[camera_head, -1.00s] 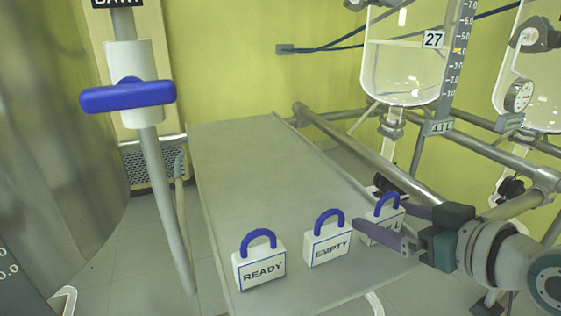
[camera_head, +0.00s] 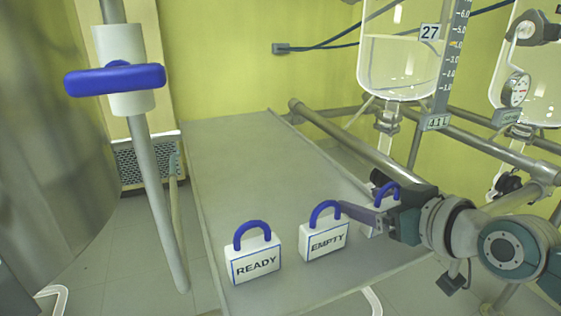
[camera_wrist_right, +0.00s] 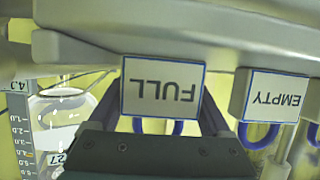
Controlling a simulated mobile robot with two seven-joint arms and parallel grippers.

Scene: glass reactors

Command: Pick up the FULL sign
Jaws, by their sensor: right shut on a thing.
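The FULL sign (camera_wrist_right: 162,86) is a white block with a blue border and a blue loop handle. It appears upside down in the right wrist view, between my two fingers. In the head view the FULL sign (camera_head: 373,229) stands at the right end of the row on the grey table, mostly hidden by my right gripper (camera_head: 368,213). My right gripper is shut on it. The sign appears to be still at table level. My left gripper is not in view.
The EMPTY sign (camera_head: 325,243) stands close to the left of my right gripper, and the READY sign (camera_head: 254,262) stands further left. The grey table (camera_head: 250,165) is clear behind them. Metal pipes (camera_head: 355,145) and a glass reactor (camera_head: 400,68) are at the right.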

